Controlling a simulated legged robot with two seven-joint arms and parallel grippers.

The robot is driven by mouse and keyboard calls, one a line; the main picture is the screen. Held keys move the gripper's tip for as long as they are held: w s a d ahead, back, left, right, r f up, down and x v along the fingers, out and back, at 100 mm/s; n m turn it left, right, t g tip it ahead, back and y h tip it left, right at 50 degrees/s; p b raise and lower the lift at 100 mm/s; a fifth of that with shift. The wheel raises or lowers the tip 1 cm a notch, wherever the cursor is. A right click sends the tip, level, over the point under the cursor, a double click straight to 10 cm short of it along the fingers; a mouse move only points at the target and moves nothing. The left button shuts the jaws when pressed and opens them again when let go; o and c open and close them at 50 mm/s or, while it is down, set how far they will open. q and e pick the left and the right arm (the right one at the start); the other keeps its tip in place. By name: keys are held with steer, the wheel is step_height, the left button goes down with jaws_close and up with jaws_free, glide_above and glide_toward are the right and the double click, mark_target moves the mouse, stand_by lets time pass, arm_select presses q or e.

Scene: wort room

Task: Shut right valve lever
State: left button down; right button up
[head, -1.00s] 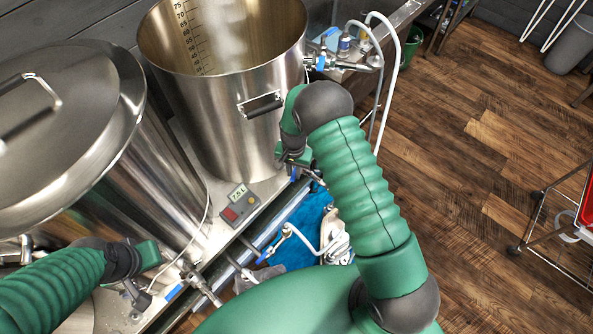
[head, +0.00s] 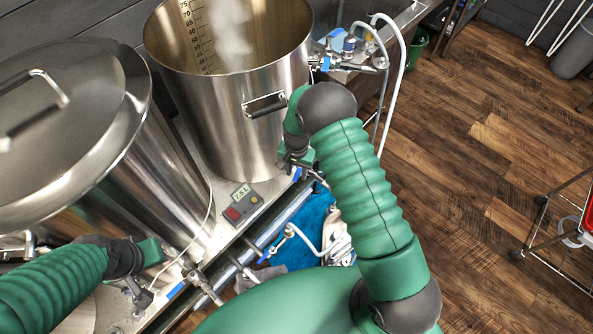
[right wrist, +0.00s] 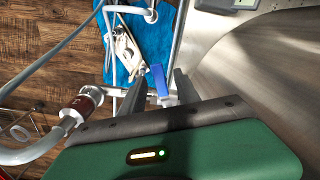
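The right valve's blue lever (right wrist: 157,80) shows in the right wrist view between the two fingers of my right gripper (right wrist: 160,84). The fingers are apart, with the lever in the gap; I cannot tell whether either touches it. In the head view a bit of the blue lever (head: 297,174) shows just below my right gripper (head: 292,161), beside the lower right side of the open steel kettle (head: 235,125). The valve body is mostly hidden by my right arm. My left gripper (head: 160,256) is low on the left by the lidded kettle; its fingers are too unclear to read.
The lidded kettle (head: 60,130) stands at the left. A controller (head: 242,204) sits on the stand between the kettles. Hoses (head: 398,75) and fittings hang at the upper right. A blue cloth (head: 308,225) lies below. Wooden floor (head: 480,170) is open to the right.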

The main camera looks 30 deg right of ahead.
mark_target(296, 174)
step_height(296, 174, up, 12)
steer(key=p, duration=0.1)
steer(key=shift+w, duration=0.1)
steer(key=shift+c, duration=0.2)
